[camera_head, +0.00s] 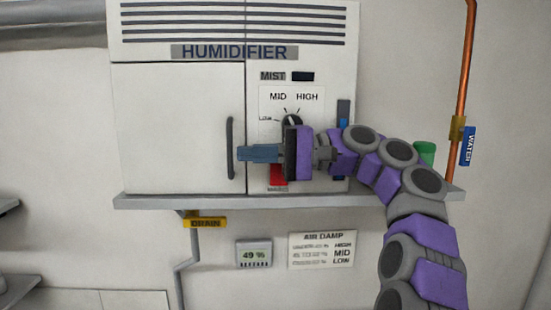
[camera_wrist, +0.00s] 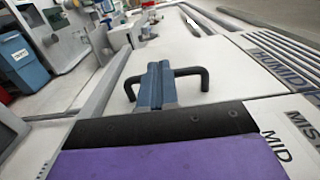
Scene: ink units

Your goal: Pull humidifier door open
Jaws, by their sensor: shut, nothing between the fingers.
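The humidifier (camera_head: 300,40) is a white cabinet on a shelf, with a closed door (camera_head: 170,120) on its left side. The door's dark vertical handle (camera_head: 230,135) is near its right edge; it also shows in the wrist view (camera_wrist: 190,71). My gripper (camera_head: 241,153) comes in from the right, its blue fingers pointing left with their tips at the handle. In the wrist view the fingers (camera_wrist: 155,84) are together and overlap the middle of the handle. I cannot tell whether they touch it. They hide the handle's middle there.
A dial (camera_head: 291,120) and a red switch (camera_head: 278,175) are on the panel right of the door, close to my gripper. A shelf (camera_head: 150,201) runs underneath. A copper pipe (camera_head: 465,70) and a green cup (camera_head: 425,150) are at the right.

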